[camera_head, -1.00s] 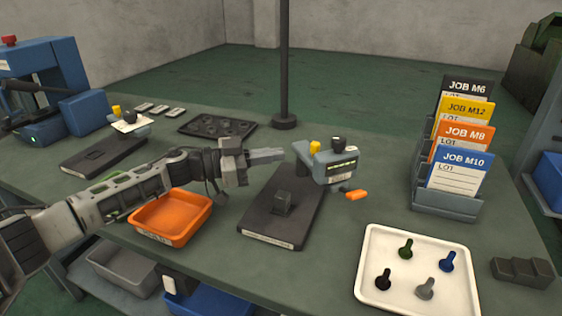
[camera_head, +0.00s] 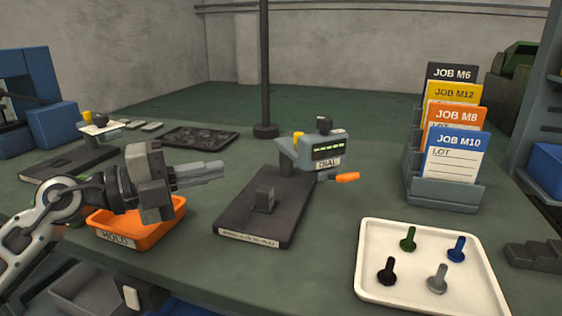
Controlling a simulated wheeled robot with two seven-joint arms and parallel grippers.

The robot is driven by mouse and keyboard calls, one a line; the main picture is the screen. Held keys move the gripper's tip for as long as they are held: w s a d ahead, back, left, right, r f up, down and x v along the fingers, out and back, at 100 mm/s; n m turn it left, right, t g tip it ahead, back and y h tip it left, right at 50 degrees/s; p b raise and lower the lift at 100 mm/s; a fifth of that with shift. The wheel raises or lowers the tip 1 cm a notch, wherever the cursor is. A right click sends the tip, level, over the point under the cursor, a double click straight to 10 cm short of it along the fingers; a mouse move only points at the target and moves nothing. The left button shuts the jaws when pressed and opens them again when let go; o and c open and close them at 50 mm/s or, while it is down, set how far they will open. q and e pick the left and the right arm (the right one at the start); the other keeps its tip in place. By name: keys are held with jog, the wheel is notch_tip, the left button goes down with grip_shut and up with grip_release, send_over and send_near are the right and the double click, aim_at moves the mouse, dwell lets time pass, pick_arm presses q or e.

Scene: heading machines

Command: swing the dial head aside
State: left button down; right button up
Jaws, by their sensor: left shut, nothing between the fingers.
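The dial head (camera_head: 325,149) is a grey-blue box with a green-lit display, a DIAL label, a black knob and a yellow knob on top. An orange-tipped handle (camera_head: 346,178) sticks out at its lower right. It sits at the back right of a dark base plate (camera_head: 240,222), which carries a small dark block (camera_head: 264,198). My left gripper (camera_head: 222,172) is shut and empty. It points right, left of the dial head and apart from it in the picture, above the table. My right gripper is not in view.
An orange HOLD tray (camera_head: 112,238) lies below my left gripper. A white tray (camera_head: 380,290) with several bolts is front right. A card rack (camera_head: 440,192) stands behind it. A dark post (camera_head: 264,70) rises behind the plate. Bare table lies between plate and white tray.

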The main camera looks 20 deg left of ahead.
aim_at(297, 153)
pick_arm(q)
jog(key=p+x, duration=0.2)
jog(key=x, duration=1)
jog(key=shift+w+d, duration=0.25)
jog(key=shift+w, duration=0.05)
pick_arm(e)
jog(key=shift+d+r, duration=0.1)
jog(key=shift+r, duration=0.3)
